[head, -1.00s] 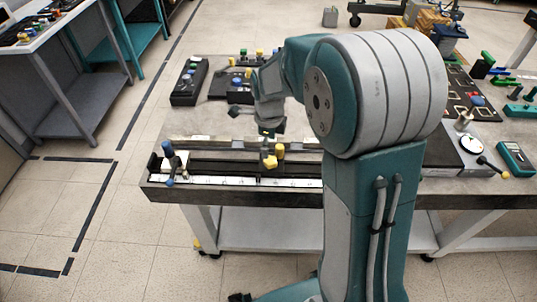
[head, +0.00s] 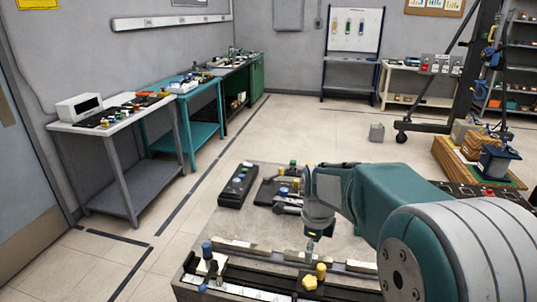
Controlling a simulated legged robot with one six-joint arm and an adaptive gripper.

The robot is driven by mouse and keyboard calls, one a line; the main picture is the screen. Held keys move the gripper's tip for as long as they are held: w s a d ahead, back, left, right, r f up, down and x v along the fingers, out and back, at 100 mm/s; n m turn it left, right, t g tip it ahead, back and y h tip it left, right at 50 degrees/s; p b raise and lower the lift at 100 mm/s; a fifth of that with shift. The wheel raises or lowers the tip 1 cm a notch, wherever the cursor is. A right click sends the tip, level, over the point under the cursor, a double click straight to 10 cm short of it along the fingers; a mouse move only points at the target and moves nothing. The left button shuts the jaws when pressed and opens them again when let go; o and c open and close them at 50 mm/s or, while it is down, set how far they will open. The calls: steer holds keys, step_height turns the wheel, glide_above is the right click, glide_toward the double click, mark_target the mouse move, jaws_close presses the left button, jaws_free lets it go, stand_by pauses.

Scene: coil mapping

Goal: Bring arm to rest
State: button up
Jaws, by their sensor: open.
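My arm fills the lower right of the head view, its grey and teal shoulder nearest the camera. The forearm reaches left over the workbench (head: 346,232) and bends down at the wrist. My gripper (head: 312,243) hangs over the bench, pointing down, behind a yellow knob (head: 310,283) on the black rail fixture (head: 270,277). It is open, and nothing shows between its fingers. The fingertips are small, and I cannot tell their exact height above the bench. My shoulder hides the right part of the bench.
A black block (head: 237,187) with knobs lies on the bench left of my wrist. A blue-topped post (head: 208,262) stands at the fixture's left end. White (head: 125,119) and teal (head: 187,96) side tables stand left. Wooden pallets (head: 462,160) lie right.

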steer(key=s+r+n+t, duration=0.2)
steer(key=s+r+n, duration=0.2)
steer(key=s+n, duration=0.6)
steer(key=s+r+n+t, duration=0.3)
steer(key=s+r+n, duration=0.1)
steer(key=s+n, duration=0.7)
steer(key=n, duration=0.2)
steer(key=shift+s+d+r+n+t, duration=0.2)
steer(key=shift+r+n+t, duration=0.1)
steer(key=shift+r+n, duration=0.1)
